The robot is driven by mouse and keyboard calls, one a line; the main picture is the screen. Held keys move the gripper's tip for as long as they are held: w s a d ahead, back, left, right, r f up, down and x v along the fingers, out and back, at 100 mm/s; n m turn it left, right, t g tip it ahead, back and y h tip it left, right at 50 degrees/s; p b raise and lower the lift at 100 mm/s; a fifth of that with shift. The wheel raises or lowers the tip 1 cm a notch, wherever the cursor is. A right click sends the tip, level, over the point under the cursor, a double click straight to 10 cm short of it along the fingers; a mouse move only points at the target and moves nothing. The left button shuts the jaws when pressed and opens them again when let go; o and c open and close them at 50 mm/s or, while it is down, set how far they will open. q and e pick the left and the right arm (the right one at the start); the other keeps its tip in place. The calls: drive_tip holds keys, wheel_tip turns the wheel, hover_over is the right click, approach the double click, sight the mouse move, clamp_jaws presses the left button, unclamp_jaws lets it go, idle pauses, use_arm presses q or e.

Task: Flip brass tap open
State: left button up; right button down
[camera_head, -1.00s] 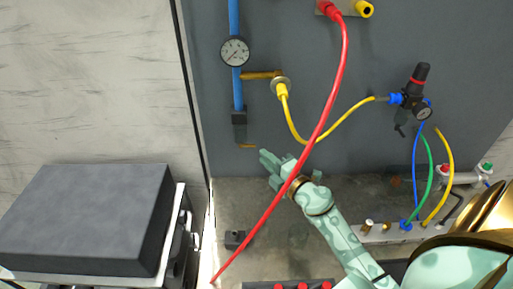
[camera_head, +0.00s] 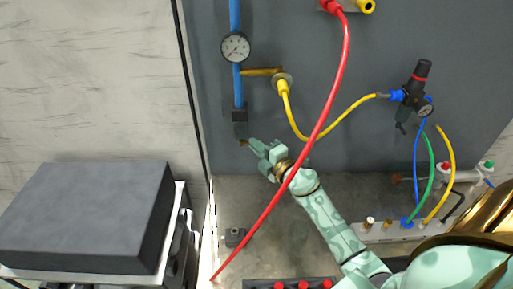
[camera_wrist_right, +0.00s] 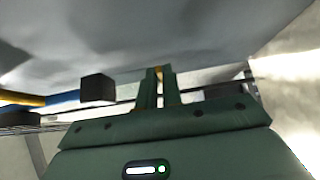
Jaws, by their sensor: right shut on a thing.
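The brass tap lever (camera_head: 243,142) sticks out below a dark valve block (camera_head: 239,116) at the bottom of the blue pipe on the grey wall panel. My right gripper (camera_head: 254,146) is at the lever, with its fingers shut on it. In the right wrist view the two green fingers (camera_wrist_right: 158,88) are close together with a thin brass strip between them. The fingers hide most of the lever. My left gripper is in no view.
A gauge (camera_head: 235,47) sits on the blue pipe (camera_head: 236,85). A red hose (camera_head: 322,125) hangs across in front of my right arm. A yellow hose (camera_head: 335,124) runs to a black regulator (camera_head: 416,85). A dark box (camera_head: 85,215) stands at lower left.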

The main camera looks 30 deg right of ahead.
drive_tip(key=y, duration=0.1)
drive_tip(key=n+y, duration=0.1)
drive_tip(key=shift+w+d+n+g+y+b, duration=0.15)
drive_tip(key=shift+d+n+g+y+b, duration=0.15)
drive_tip(key=shift+b, duration=0.1)
drive_tip(key=c, duration=1.8)
unclamp_jaws()
drive_tip(key=shift+c, duration=0.2)
drive_tip(key=v, duration=1.6)
drive_tip(key=shift+b, duration=0.45)
